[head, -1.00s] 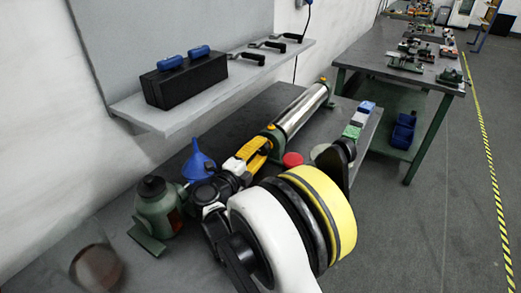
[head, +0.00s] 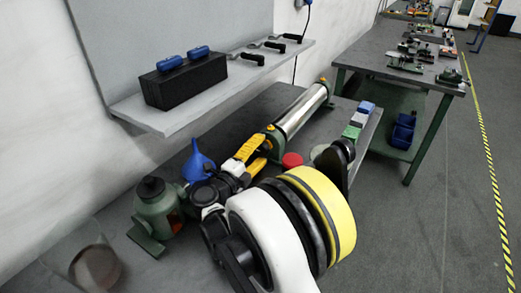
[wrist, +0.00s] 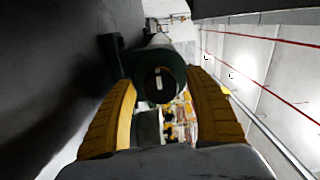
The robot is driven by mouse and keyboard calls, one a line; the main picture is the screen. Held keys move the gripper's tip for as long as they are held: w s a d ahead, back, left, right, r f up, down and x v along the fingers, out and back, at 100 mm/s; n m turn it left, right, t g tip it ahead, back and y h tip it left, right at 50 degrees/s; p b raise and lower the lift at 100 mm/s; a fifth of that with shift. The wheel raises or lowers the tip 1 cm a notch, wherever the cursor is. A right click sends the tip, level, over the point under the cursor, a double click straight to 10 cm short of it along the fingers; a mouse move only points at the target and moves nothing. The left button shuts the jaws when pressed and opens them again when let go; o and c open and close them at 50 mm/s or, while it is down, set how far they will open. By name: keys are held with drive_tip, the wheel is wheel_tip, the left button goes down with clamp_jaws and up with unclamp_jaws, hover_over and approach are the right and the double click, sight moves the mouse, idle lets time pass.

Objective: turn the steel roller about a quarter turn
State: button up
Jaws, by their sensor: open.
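The steel roller (head: 303,112) is a shiny cylinder lying across the bench between green end stands, with small yellow parts at its ends. My gripper (head: 263,146) has yellow fingers and is at the roller's near end. Most of the roller's length is hidden in the wrist view.
A blue funnel (head: 197,163) and a green bottle jack (head: 156,205) stand left of my arm. A red disc (head: 292,160) and several small blocks (head: 357,122) lie to the right. A shelf (head: 205,95) with a black case (head: 185,80) overhangs the bench's wall side.

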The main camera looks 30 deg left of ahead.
drive_tip(key=s, duration=0.7)
drive_tip(key=shift+s+a, duration=0.1)
drive_tip(key=shift+a, duration=0.25)
drive_tip(key=w+d+r+n+t+y, duration=0.1)
drive_tip(key=w+d+r+n+y, duration=0.25)
drive_tip(key=r, duration=0.45)
drive_tip(key=w+d+r+n+y, duration=0.2)
drive_tip(key=w+d+r+n, duration=0.15)
drive_tip(key=r, duration=0.55)
drive_tip(key=w+d+r+n+t+y, duration=0.1)
drive_tip(key=w+d+r+n+y, duration=0.25)
drive_tip(key=r, duration=0.45)
drive_tip(key=s+d+r+n+g+y, duration=0.1)
drive_tip(key=s+d+r+n+g, duration=0.1)
drive_tip(key=d+n, duration=0.3)
drive_tip(key=s+d+f+n+g+h, duration=0.1)
drive_tip(key=s+d+f+g+h, duration=0.1)
drive_tip(key=s+d+f, duration=0.5)
drive_tip(key=s+d+f+g+h, duration=0.3)
drive_tip(key=s+d+f+g, duration=0.2)
drive_tip(key=d, duration=1.2)
drive_tip(key=s+d+f+n+g+h, duration=0.1)
drive_tip(key=s+d+f+g+h, duration=0.2)
drive_tip(key=s+d+f, duration=0.6)
drive_tip(key=s+d, duration=0.3)
drive_tip(key=shift+s+n+g, duration=0.25)
drive_tip(key=shift+n+g, duration=0.1)
drive_tip(key=shift+g, duration=0.05)
